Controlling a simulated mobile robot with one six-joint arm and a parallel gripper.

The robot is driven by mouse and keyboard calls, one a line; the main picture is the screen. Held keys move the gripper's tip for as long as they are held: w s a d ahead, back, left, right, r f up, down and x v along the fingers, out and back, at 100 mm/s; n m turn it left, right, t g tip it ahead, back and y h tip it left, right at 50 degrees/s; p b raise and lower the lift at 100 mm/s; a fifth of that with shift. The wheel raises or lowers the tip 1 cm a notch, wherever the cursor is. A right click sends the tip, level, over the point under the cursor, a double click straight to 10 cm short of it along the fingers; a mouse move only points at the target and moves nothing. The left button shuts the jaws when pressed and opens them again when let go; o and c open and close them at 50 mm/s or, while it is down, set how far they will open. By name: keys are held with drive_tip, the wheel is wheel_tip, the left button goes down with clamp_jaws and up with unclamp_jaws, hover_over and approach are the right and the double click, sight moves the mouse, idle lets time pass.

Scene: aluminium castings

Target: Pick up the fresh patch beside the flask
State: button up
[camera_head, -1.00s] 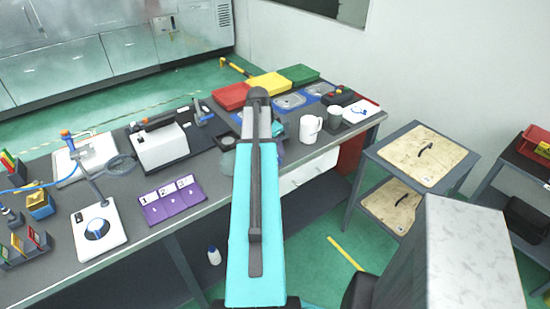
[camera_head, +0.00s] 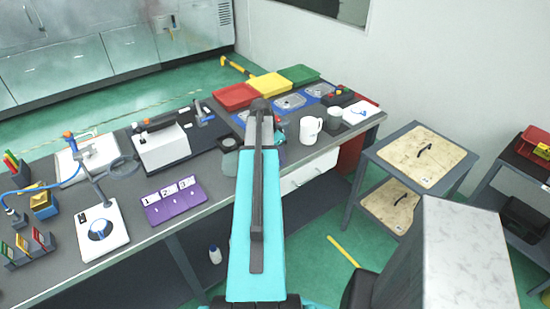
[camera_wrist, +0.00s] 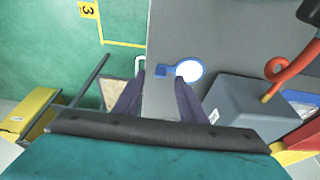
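My gripper (camera_wrist: 160,82) shows in the wrist view as two dark fingers set apart, with bare grey surface between them. It is open and empty. Just beyond the right fingertip lies a flat white disc with a blue rim and tab (camera_wrist: 189,70); I cannot tell whether this is the patch. A grey box (camera_wrist: 245,112) with an orange curved piece stands to its right; I cannot tell whether it is the flask. In the head view my arm reaches over the bench and hides my fingers. No patch or flask is clearly identifiable there.
The bench (camera_head: 220,205) holds a white mug (camera_head: 310,129), a grey cup (camera_head: 333,117), red (camera_head: 237,96), yellow (camera_head: 269,86) and green (camera_head: 298,75) trays, and a purple numbered holder (camera_head: 173,202). A trolley with a wooden board (camera_head: 422,157) stands right of it.

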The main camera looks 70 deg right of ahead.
drive_tip(key=shift+x, duration=1)
clamp_jaws()
